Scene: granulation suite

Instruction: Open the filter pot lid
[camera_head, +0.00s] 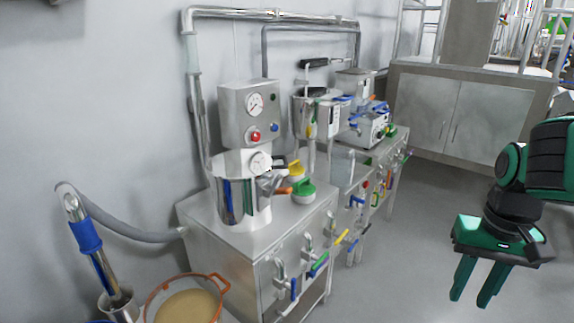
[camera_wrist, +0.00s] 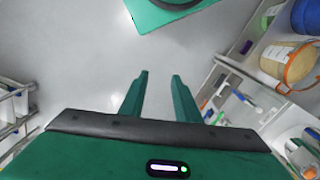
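A shiny steel pot (camera_head: 241,188) with a pressure gauge stands on the near steel cabinet in the head view. A second steel vessel (camera_head: 318,117) with a black handle above it stands farther back. I cannot tell for certain which is the filter pot, or whether its lid is closed. My gripper (camera_head: 470,290) hangs over the floor at the right, pointing down and far from both vessels. Its two green fingers are apart with nothing between them, as the wrist view (camera_wrist: 158,80) also shows. Neither steel vessel can be made out in the wrist view.
The near steel cabinet (camera_head: 222,247) has several coloured valve handles sticking out in front. A control box (camera_head: 250,115) is behind the pot. An orange-rimmed tub (camera_head: 219,281) stands at the front left. Yellow and green (camera_head: 303,191) fittings sit beside the pot. The floor (camera_head: 400,240) between is clear.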

